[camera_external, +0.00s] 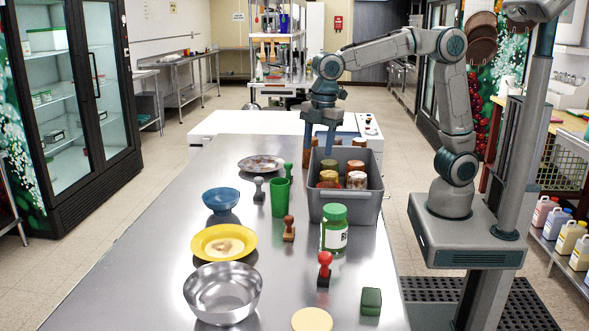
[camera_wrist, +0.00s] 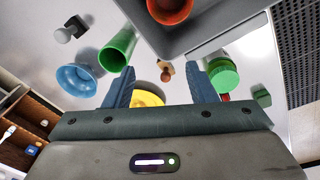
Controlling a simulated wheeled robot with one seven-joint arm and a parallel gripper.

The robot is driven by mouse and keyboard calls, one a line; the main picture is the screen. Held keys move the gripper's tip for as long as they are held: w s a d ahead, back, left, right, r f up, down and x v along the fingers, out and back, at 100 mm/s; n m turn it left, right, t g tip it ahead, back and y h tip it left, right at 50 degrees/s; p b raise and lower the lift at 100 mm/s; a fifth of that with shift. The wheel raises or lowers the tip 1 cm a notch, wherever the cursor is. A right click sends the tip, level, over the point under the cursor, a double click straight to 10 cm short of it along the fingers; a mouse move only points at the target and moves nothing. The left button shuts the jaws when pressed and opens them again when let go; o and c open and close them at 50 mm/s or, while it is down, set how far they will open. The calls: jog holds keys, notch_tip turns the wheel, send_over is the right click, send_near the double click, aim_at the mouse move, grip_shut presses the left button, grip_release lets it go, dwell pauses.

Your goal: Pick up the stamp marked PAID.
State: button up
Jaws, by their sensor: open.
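Several stamps stand on the steel table, and I cannot read a PAID mark on any. In the external view a red-handled stamp (camera_external: 324,268) is at the front, a brown one (camera_external: 289,228) is behind it, a grey one (camera_external: 258,188) is left of the green cup, and a green-handled one (camera_external: 288,171) is behind the cup. My gripper (camera_external: 319,152) is open and empty, pointing down near the bin's back edge, above the table. In the wrist view the brown stamp (camera_wrist: 165,74) shows between my fingers (camera_wrist: 161,78), well below them.
A grey bin (camera_external: 345,207) with jars stands close to my gripper. A green cup (camera_external: 280,197), blue bowl (camera_external: 221,200), yellow plate (camera_external: 224,245), steel bowl (camera_external: 222,292), green-lidded jar (camera_external: 334,230) and green block (camera_external: 371,302) share the table.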

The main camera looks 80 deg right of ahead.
aim_at(289, 226)
jog(key=w+a+f+n+g+b, duration=0.1)
jog(key=w+a+f+n, duration=0.2)
jog(key=w+a+f, duration=0.15)
jog(key=w+a+f+n+b, duration=0.1)
jog(key=w+a+f+n, duration=0.2)
jog(key=a, duration=0.3)
jog(key=f, duration=0.8)
jog(key=shift+s, duration=0.25)
jog(key=shift+d+f, duration=0.1)
jog(key=shift+f, duration=2.55)
jog(key=c, duration=1.1)
